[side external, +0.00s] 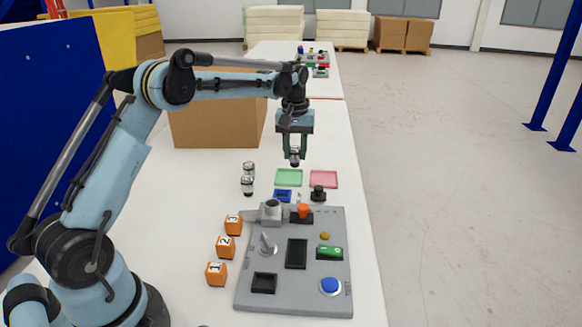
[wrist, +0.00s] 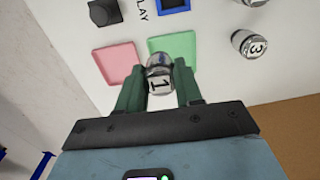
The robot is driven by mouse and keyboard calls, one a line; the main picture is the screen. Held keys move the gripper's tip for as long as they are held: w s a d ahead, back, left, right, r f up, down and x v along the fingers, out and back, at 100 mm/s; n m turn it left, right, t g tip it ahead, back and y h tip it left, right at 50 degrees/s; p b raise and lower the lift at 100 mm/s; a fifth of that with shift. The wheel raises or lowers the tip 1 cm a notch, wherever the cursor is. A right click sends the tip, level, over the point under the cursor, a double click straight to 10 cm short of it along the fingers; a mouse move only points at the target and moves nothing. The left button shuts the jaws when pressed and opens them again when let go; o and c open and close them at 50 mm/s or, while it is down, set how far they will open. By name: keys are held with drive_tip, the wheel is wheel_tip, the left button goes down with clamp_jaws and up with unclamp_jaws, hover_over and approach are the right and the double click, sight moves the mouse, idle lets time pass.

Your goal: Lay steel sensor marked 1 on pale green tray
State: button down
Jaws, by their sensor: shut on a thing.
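My gripper (side external: 295,152) is shut on the steel sensor marked 1 (side external: 295,160). In the wrist view, the sensor (wrist: 160,81) sits between the green fingers with its "1" label facing the camera. In the side view it appears held above the table, just behind the pale green tray (side external: 289,178). In the wrist view the sensor overlaps the near edge of the tray (wrist: 183,45). The visible part of the tray is empty.
A pink tray (side external: 323,179) lies right of the green one. Two other steel sensors (side external: 248,178) stand to its left; one in the wrist view is marked 3 (wrist: 250,44). A grey panel (side external: 333,270) and numbered orange blocks (side external: 225,247) are nearer. A cardboard box (side external: 215,120) stands behind.

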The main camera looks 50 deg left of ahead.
drive_tip(key=a, duration=0.1)
drive_tip(key=a+f, duration=0.2)
drive_tip(key=shift+w, duration=0.3)
drive_tip(key=shift+a+f, duration=0.1)
drive_tip(key=shift+f, duration=1.9)
drive_tip(key=shift+f, duration=0.1)
drive_tip(key=c, duration=0.7)
unclamp_jaws()
drive_tip(key=shift+c, duration=0.2)
